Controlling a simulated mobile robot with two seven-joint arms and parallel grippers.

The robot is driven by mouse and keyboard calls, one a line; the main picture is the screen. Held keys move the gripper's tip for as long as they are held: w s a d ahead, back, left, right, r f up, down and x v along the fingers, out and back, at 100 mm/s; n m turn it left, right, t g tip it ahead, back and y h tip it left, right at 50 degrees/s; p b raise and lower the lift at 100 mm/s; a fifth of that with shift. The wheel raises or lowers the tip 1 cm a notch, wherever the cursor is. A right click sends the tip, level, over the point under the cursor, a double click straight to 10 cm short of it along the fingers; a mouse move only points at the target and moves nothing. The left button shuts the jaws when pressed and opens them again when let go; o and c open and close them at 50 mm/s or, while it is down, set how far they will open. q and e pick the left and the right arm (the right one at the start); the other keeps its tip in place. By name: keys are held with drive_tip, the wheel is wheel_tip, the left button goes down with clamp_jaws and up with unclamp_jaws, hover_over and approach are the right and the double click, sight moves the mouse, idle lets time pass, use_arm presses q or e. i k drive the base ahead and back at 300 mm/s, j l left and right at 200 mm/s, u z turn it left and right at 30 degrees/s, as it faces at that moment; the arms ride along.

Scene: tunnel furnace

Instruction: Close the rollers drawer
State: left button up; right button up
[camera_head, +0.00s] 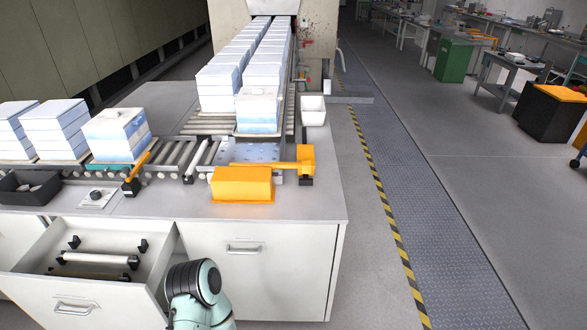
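The rollers drawer (75,285) is pulled open at the lower left of the head view. Its front panel has a metal handle (73,308) and faces me. Inside lie a white roller (95,259) and a darker roller (92,274), with several black brackets around them. One teal and black link of my own arm shows at the bottom, just right of the drawer. I cannot see any gripper fingers in this view.
A closed cabinet door (262,265) is right of the drawer. The worktop (310,207) above carries an orange box (242,185), a black tray (30,187) and a roller conveyor (205,155) with white-blue stacks. Open floor (375,275) lies to the right.

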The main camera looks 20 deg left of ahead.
sight(55, 303)
drive_tip(key=u, duration=2.35)
drive_tip(key=i+j, duration=0.15)
drive_tip(key=i, duration=0.45)
drive_tip(key=i+j, duration=0.1)
drive_tip(key=i, duration=0.45)
